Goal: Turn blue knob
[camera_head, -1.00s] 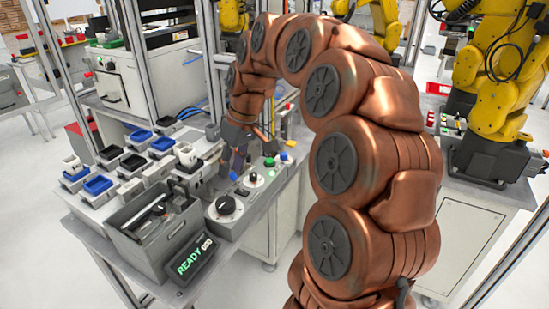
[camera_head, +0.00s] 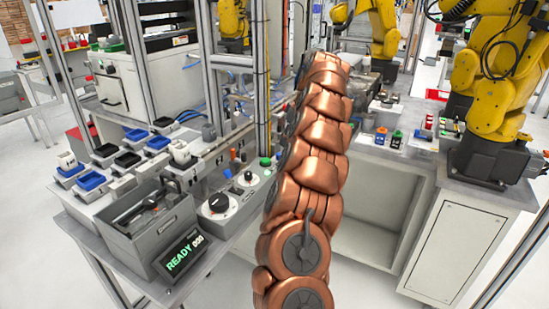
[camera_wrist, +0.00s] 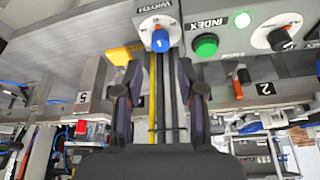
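In the wrist view a blue knob (camera_wrist: 160,40) sits on a white round dial marked WIDTH on a grey control panel (camera_wrist: 225,18). My gripper (camera_wrist: 161,82) is open and empty, its two dark fingers apart. The knob lies beyond the fingertips, about in line with the gap between them, and looks clear of both. In the head view the panel (camera_head: 226,224) shows, but the blue knob and my gripper are not visible; my copper arm covers that part of the view.
Beside the blue knob are a green INDEX button (camera_wrist: 205,45) and a black knob (camera_wrist: 282,38). A yellow block (camera_wrist: 120,55) and an orange-handled item (camera_wrist: 241,78) are close by. A grey bin (camera_head: 150,228) and a READY display (camera_head: 182,254) stand left of the panel.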

